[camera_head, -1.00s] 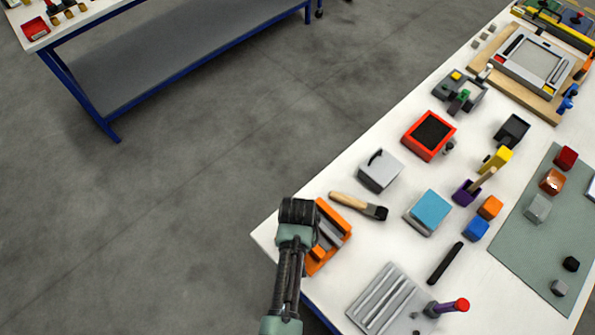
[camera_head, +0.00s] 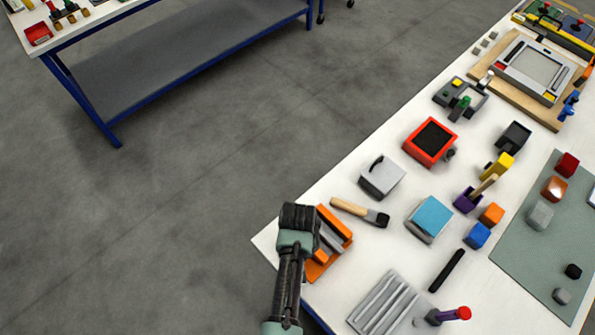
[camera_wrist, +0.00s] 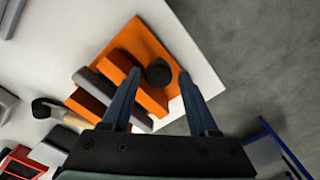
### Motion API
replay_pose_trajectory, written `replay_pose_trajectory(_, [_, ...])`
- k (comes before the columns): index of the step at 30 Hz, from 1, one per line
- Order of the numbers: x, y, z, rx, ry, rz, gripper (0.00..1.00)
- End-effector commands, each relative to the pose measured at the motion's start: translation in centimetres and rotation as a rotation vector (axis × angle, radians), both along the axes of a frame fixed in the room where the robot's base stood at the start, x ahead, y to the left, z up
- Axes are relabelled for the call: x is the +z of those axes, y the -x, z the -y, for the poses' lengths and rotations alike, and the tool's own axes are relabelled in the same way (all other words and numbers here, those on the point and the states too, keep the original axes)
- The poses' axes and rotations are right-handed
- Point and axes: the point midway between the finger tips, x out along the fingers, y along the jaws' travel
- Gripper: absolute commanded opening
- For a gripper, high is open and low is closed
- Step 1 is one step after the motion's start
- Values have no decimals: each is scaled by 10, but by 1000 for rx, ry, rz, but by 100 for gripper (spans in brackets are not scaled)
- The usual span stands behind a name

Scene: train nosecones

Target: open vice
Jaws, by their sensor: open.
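The vice (camera_head: 335,236) is an orange block with grey jaw pieces at the near left corner of the white table, partly hidden by my arm in the head view. In the wrist view the vice (camera_wrist: 143,52) shows its orange body, grey and orange jaw bars and a round black knob (camera_wrist: 158,73). My gripper (camera_wrist: 160,72) is open, with one finger on each side of the knob. I cannot tell whether the fingers touch it. In the head view my wrist hangs over the vice's left side and the fingertips are hidden.
A wooden-handled brush-like tool (camera_head: 360,211) lies just beyond the vice. A grey box (camera_head: 381,178), a blue-topped block (camera_head: 430,217) and a grey ribbed plate (camera_head: 388,305) stand around it. The table edge is close, with open floor (camera_head: 180,200) to the left.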

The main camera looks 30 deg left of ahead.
Motion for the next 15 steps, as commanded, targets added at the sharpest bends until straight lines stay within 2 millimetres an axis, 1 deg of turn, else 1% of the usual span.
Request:
replay_pose_trajectory(1, [2, -4, 3, -11, 5, 9, 72])
replay_pose_trajectory(5, [0, -3, 3, -61, 5, 7, 72])
replay_pose_trajectory(7, [-1, -3, 3, -115, 5, 5, 72])
replay_pose_trajectory(15, [-3, -1, 3, -408, 2, 2, 72])
